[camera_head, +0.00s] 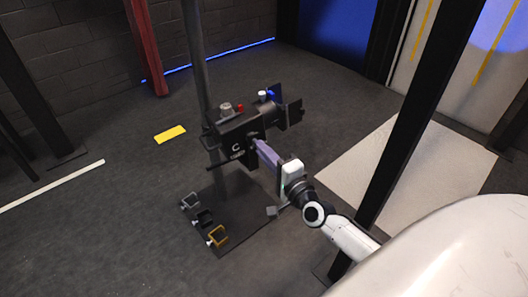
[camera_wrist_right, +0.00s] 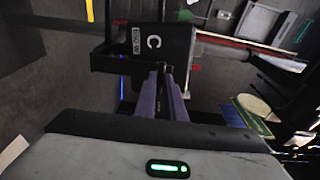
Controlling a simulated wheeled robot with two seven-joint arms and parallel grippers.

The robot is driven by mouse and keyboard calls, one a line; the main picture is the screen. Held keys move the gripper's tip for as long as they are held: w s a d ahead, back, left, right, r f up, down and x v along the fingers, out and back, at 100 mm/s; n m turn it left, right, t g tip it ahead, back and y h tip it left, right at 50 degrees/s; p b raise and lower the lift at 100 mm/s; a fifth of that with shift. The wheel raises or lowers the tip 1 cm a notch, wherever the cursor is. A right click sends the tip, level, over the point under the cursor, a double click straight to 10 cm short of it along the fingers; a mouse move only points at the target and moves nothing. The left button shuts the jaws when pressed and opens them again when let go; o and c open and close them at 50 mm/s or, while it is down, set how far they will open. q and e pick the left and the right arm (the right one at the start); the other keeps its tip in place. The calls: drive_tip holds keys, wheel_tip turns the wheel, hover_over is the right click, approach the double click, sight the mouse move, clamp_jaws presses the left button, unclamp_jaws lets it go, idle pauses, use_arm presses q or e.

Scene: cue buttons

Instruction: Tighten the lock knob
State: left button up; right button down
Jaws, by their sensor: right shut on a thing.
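A black camera-like device (camera_head: 235,132) marked with a white "C" is mounted on a grey upright pole (camera_head: 196,60). It also fills the upper middle of the right wrist view (camera_wrist_right: 180,42). My right gripper (camera_head: 257,145) reaches it from the lower right, with its purple fingers against the device's near side. In the right wrist view the fingertips (camera_wrist_right: 166,70) are close together on a small dark part below the "C". I take this to be the lock knob, mostly hidden between the fingers. My left gripper is not in view.
A dark base plate (camera_head: 240,230) lies under the device. Grey, black and gold square brackets (camera_head: 218,237) stand along its left side. A dark post (camera_head: 400,150) rises right of my right arm. A yellow floor mark (camera_head: 170,134) lies to the left on open floor.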

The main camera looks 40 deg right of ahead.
idle(0.5)
drive_tip(key=c, duration=1.8)
unclamp_jaws()
drive_tip(key=shift+c, duration=0.2)
use_arm(q)
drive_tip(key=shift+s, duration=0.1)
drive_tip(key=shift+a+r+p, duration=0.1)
drive_tip(key=shift+p, duration=0.55)
use_arm(e)
drive_tip(key=s, duration=1)
drive_tip(key=shift+s+a, duration=0.15)
drive_tip(key=shift+a, duration=0.25)
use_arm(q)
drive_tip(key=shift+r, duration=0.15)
use_arm(e)
drive_tip(key=shift+a, duration=0.1)
